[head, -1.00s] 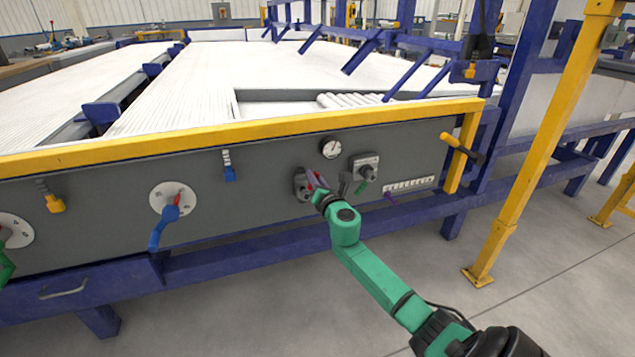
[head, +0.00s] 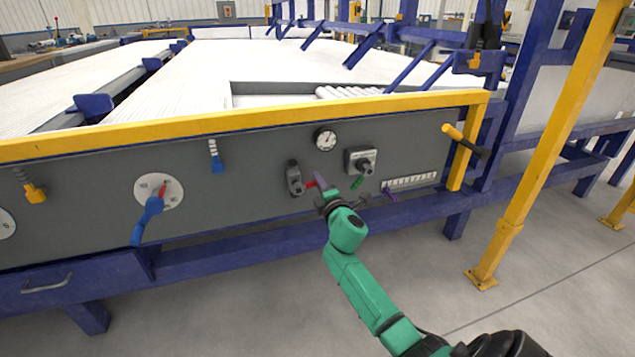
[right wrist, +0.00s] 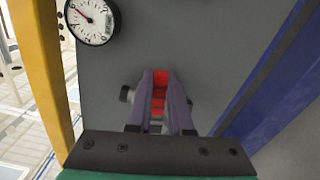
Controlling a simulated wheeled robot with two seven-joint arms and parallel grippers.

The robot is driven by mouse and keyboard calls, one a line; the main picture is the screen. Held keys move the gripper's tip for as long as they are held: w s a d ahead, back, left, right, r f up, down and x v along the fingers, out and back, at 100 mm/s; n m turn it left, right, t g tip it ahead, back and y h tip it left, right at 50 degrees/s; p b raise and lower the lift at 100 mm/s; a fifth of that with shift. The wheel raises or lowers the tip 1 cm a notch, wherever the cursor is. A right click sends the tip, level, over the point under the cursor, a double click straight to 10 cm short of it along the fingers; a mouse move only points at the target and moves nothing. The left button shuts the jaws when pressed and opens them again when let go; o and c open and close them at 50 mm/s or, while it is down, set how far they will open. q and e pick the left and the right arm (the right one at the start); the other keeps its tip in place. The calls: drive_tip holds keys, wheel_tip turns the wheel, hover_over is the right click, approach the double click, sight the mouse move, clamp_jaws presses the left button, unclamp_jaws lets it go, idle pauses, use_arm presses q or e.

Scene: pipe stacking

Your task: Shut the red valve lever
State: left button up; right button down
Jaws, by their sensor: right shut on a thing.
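The red valve lever (head: 310,185) sticks out to the right of its dark grey valve body (head: 294,178) on the grey panel. My right gripper (head: 319,181) is at the lever, just right of the valve body, and covers part of it. In the right wrist view the purple fingers (right wrist: 160,76) stand on both sides of the red lever (right wrist: 158,93), shut on it. The lever's full length is hidden by the fingers. My left gripper is not in view.
A round gauge (head: 325,138) sits above the lever. A grey box (head: 361,160) with a green handle (head: 357,183) is close to the right of my gripper. A dial with a blue handle (head: 150,210) is further left. A yellow post (head: 520,170) stands at right.

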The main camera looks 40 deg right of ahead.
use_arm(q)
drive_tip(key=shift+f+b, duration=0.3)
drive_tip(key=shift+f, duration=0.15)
use_arm(e)
drive_tip(key=shift+f+m, duration=0.7)
drive_tip(key=shift+m, duration=0.3)
drive_tip(key=c, duration=0.8)
unclamp_jaws()
drive_tip(key=shift+s, duration=0.15)
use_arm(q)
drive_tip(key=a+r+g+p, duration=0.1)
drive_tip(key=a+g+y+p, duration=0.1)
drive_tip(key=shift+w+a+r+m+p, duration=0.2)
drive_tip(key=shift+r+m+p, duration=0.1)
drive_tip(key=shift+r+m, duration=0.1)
use_arm(e)
drive_tip(key=v, duration=1.4)
drive_tip(key=shift+s+a, duration=0.15)
drive_tip(key=shift+s, duration=0.05)
